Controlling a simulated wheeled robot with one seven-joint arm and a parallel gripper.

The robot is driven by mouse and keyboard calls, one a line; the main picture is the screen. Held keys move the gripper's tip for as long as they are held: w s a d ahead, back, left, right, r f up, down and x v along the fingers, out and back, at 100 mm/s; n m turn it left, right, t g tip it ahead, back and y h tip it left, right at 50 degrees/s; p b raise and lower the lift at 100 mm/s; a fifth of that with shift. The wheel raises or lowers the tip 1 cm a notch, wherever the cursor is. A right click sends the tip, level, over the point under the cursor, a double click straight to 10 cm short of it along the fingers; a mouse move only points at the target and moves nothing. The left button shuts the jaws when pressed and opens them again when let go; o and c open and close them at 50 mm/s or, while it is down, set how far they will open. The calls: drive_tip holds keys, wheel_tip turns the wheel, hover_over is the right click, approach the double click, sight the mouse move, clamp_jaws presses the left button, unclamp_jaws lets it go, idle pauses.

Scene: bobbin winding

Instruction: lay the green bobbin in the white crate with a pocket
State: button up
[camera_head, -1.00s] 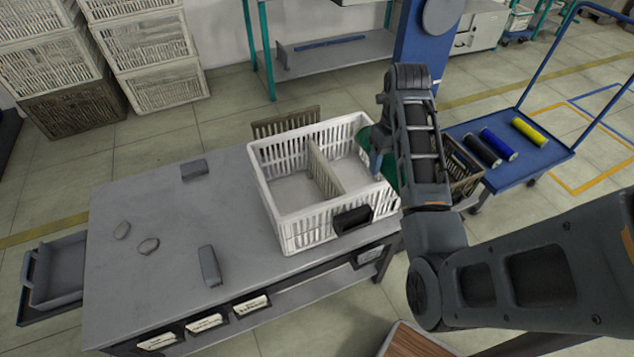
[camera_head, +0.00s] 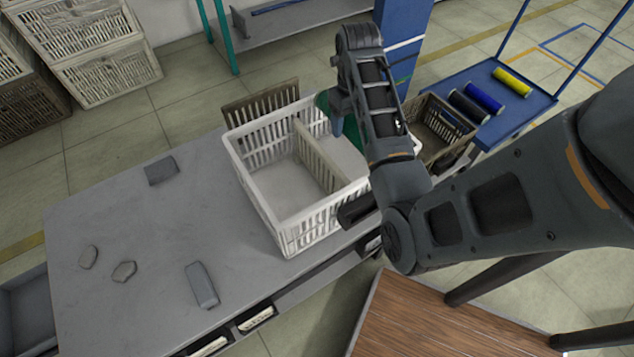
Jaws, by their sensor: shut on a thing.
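The white crate (camera_head: 303,233) stands on the grey table, with a divider (camera_head: 319,156) splitting its inside into a left and a right compartment. The left compartment is empty in view. The right one is partly hidden by my arm. My gripper (camera_head: 337,118) is shut on the green bobbin (camera_head: 322,102) at the crate's far right part. Much of the bobbin is hidden behind my gripper and wrist. I cannot tell its exact height over the rim.
A brown crate (camera_head: 262,106) stands behind the white one, and another (camera_head: 443,122) to the right. A blue trolley (camera_head: 525,112) carries black, blue (camera_head: 484,98) and yellow (camera_head: 512,82) bobbins. Grey blocks (camera_head: 202,285) and stones (camera_head: 124,271) lie on the table's left part. A wooden surface (camera_head: 440,320) is in front.

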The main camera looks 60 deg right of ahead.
drive_tip(key=b, duration=0.4)
hover_over(342, 164)
drive_tip(key=a, duration=0.2)
wheel_tip(342, 164, down, 7)
drive_tip(key=f, duration=0.3)
drive_tip(key=f+b, duration=0.1)
drive_tip(key=f, duration=0.6)
drive_tip(key=shift+s+a, duration=0.15)
drive_tip(key=shift+s, duration=0.2)
drive_tip(key=shift+f+b, duration=0.1)
drive_tip(key=shift+b, duration=0.2)
drive_tip(key=o, duration=1.2)
wheel_tip(342, 164, up, 12)
drive_tip(key=shift+r+p, duration=0.1)
drive_tip(key=shift+p, duration=0.65)
